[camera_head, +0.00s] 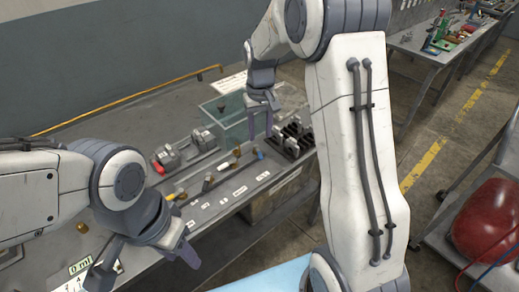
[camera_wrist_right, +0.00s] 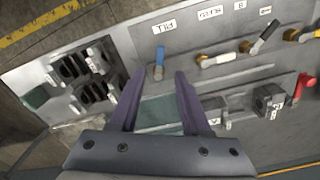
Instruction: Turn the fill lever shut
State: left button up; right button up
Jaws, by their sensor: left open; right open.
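The panel on the bench carries a row of small levers. A blue-handled lever (camera_wrist_right: 159,62) sits beside a label (camera_wrist_right: 164,25) that is upside down and hard to read, perhaps the fill label; it also shows in the head view (camera_head: 260,154). Its handle stands out from the panel along the picture's vertical in the right wrist view. My right gripper (camera_wrist_right: 155,76) is open and empty; its fingers point at the panel near the blue lever, seemingly apart from it. In the head view it hangs above the bench. My left gripper (camera_head: 148,264) is open and empty at the bench's near left.
Brass-based levers with white (camera_wrist_right: 219,60) and black (camera_wrist_right: 266,37) handles stand beside the blue one. A red-handled part (camera_wrist_right: 301,88) is further right. A clear tank (camera_head: 232,118) and a black-topped block (camera_head: 293,138) stand close to my right gripper. A "0 ml" sign (camera_head: 80,266) is near my left.

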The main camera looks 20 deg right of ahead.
aim_at(260, 154)
notch_tip(260, 154, down, 8)
jog(key=shift+r, duration=0.25)
grip_shut()
